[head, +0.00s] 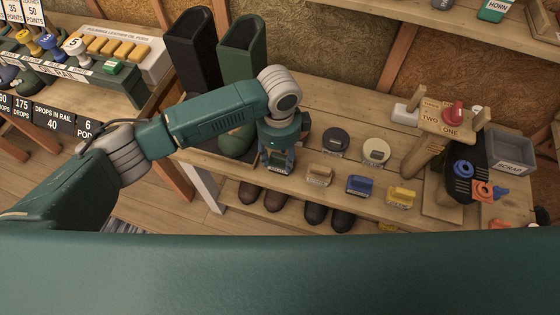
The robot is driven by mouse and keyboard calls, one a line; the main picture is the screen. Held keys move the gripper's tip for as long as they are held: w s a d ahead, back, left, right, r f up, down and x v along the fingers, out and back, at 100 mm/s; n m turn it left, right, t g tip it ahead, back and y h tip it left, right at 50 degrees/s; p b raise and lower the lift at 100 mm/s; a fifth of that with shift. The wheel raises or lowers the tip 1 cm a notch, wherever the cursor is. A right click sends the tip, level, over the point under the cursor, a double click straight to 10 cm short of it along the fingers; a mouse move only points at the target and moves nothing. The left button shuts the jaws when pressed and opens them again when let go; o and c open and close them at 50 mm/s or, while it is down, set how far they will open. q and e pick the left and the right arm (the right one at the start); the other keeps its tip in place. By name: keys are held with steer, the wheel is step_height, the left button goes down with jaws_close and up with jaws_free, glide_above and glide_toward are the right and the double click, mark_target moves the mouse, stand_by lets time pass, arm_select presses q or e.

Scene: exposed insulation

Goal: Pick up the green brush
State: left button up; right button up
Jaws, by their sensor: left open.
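My left gripper (277,161) points down over the shelf bench in the head view, with its fingers at the left end of a row of brushes. The green brush (278,170) shows low between the fingers and is mostly hidden by them. The gripper is open, and I cannot tell whether its fingers touch the brush. To the right in the same row stand a tan brush (319,175), a blue brush (360,186) and a yellow brush (401,196). My right gripper is not in view.
Tall dark boots stand close behind and left of my gripper, including a green boot (241,60). Two round tins, one dark (336,140) and one pale (376,151), sit behind the brushes. A wooden stand (447,118) and a grey scrap bin (511,152) are at right.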

mark_target(280, 157)
arm_select(q)
steer(key=shift+f, duration=0.2)
jaws_close()
steer(key=shift+r, duration=0.15)
step_height(280, 157, up, 20)
steer(key=b, duration=0.1)
stand_by(0.4)
